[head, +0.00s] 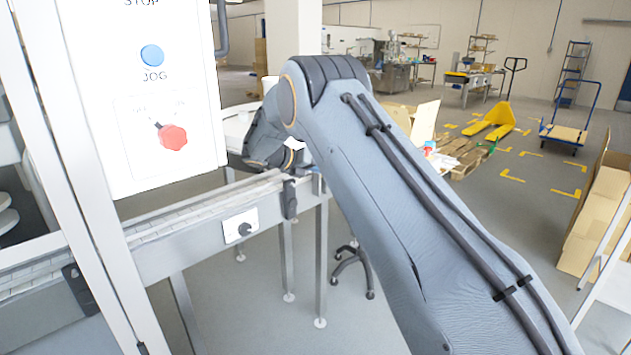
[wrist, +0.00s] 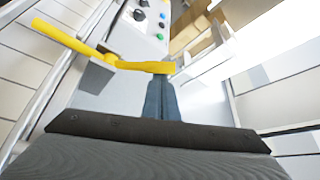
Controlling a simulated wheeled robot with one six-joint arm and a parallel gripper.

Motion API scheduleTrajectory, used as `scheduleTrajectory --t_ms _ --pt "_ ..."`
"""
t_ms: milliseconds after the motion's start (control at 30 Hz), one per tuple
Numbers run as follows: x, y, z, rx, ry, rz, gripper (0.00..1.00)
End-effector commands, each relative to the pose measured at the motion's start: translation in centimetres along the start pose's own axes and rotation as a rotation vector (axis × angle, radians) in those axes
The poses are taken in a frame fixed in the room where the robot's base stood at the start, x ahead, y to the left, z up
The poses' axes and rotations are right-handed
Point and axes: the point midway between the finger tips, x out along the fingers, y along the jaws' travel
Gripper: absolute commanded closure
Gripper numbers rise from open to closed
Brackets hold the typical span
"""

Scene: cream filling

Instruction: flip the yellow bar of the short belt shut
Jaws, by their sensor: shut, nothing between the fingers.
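The yellow bar (wrist: 70,40) shows in the wrist view, running from the upper left toward the middle. A yellow end piece (wrist: 145,67) lies across the picture right at the tips of my gripper (wrist: 161,78). My gripper's fingers are together, with nothing seen between them. The tips are at or very close to this yellow piece; I cannot tell whether they touch it. A dark grey block sits under the bar's bend. In the head view my arm hides my gripper, and the yellow bar is not visible there.
A conveyor (head: 180,225) with a small knob box (head: 240,226) runs along the left in the head view. A white control panel (head: 150,90) with a blue button and red knob stands above it. A panel with coloured buttons (wrist: 143,18) shows in the wrist view.

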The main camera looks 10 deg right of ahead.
Motion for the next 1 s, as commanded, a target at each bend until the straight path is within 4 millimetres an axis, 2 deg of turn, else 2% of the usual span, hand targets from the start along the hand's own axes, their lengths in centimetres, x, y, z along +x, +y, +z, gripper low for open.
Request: scheduleTrajectory --t_ms 833,1000 --pt "-0.3 -0.1 1.1 0.007 -0.002 0.001 1.0" --pt "-1.5 0.0 1.1 0.007 -0.004 0.004 1.0"
